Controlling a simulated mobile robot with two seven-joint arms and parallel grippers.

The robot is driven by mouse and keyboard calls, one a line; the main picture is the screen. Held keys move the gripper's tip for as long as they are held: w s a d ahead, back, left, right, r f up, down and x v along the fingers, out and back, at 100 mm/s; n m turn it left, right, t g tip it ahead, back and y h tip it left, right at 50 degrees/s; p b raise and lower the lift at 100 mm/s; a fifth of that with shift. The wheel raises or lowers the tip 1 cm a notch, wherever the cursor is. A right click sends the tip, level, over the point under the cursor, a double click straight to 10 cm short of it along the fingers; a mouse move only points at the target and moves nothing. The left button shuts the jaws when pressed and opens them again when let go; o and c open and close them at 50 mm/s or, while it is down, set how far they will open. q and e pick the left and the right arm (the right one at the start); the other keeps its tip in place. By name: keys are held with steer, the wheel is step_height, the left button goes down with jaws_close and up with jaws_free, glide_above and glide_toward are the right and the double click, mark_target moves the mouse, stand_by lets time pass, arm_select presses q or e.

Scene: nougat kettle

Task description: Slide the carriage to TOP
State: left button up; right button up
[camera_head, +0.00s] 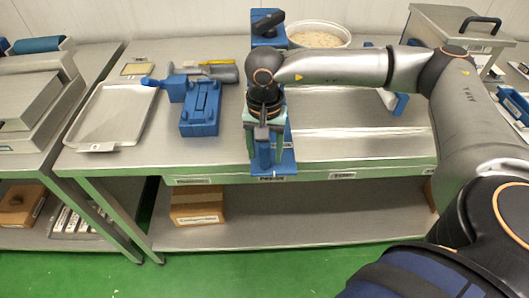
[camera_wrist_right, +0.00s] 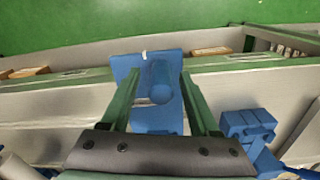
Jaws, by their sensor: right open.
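A blue carriage with an upright rounded handle (camera_head: 265,154) stands near the front edge of the table, on a blue base plate (camera_head: 287,164). My right gripper (camera_head: 264,140) is above it, pointing down, with its green fingers open. In the right wrist view the blue handle (camera_wrist_right: 160,82) stands between the two open fingers (camera_wrist_right: 160,95); I cannot tell whether either finger touches it. The arm and gripper hide much of the track behind the carriage. A blue block with a dark top (camera_head: 268,28) stands at the far end in line with it. My left gripper is out of view.
A blue device (camera_head: 200,110) and a metal tray (camera_head: 112,115) lie to the left. A round bowl (camera_head: 318,35) stands at the back and a lidded metal box (camera_head: 455,30) at the back right. The tabletop (camera_head: 345,145) right of the carriage is mostly clear.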

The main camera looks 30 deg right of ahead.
steer(key=shift+f, duration=0.8)
steer(key=shift+c, duration=0.4)
jaws_close()
stand_by(0.5)
